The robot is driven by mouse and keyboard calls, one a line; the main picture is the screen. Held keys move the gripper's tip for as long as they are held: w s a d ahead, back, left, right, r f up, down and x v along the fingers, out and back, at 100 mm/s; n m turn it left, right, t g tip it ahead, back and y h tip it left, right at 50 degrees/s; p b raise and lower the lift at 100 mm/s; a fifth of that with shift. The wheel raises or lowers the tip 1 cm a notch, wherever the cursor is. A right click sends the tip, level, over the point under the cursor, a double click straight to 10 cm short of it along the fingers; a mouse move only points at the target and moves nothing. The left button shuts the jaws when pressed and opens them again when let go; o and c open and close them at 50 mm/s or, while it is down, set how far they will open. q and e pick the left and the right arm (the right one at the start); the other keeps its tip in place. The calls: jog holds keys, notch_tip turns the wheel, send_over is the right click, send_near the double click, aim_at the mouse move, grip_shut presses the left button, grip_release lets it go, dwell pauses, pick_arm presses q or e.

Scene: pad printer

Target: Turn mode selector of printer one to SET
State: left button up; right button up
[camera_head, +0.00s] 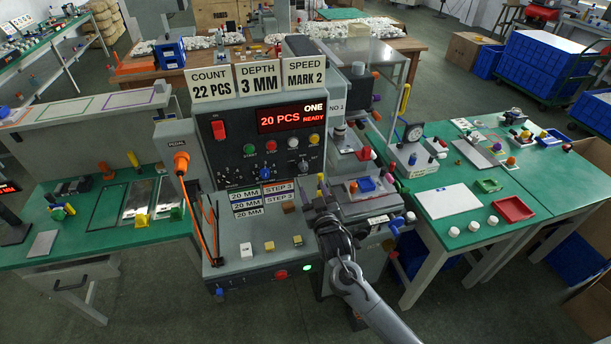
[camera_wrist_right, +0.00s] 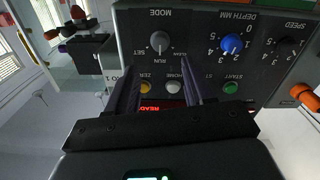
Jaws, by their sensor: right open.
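Printer one (camera_head: 262,150) stands in the middle of the head view, its red display reading "20 PCS READY". Its mode selector is a grey round knob (camera_wrist_right: 160,41) under the label MODE in the right wrist view, which shows the panel upside down. SET, RUN and a third, small label surround the knob; I cannot tell surely which its pointer faces. My right gripper (camera_wrist_right: 161,72) is open, with its fingers apart and nothing between them. The knob shows beyond the gap between the fingertips, apart from them. In the head view the right gripper (camera_head: 321,190) is at the panel's lower right. My left gripper is not seen.
A blue depth knob (camera_wrist_right: 231,43) and a black speed knob (camera_wrist_right: 286,46) sit beside the mode knob. Yellow (camera_wrist_right: 150,87), white (camera_wrist_right: 174,87) and green (camera_wrist_right: 231,87) buttons lie close to the fingers. An orange plug and cable (camera_head: 182,160) hang at the printer's left side.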

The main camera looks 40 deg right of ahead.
aim_at(305, 169)
jog(key=x, duration=0.8)
jog(key=shift+w, duration=0.25)
jog(key=shift+c, duration=0.4)
grip_shut()
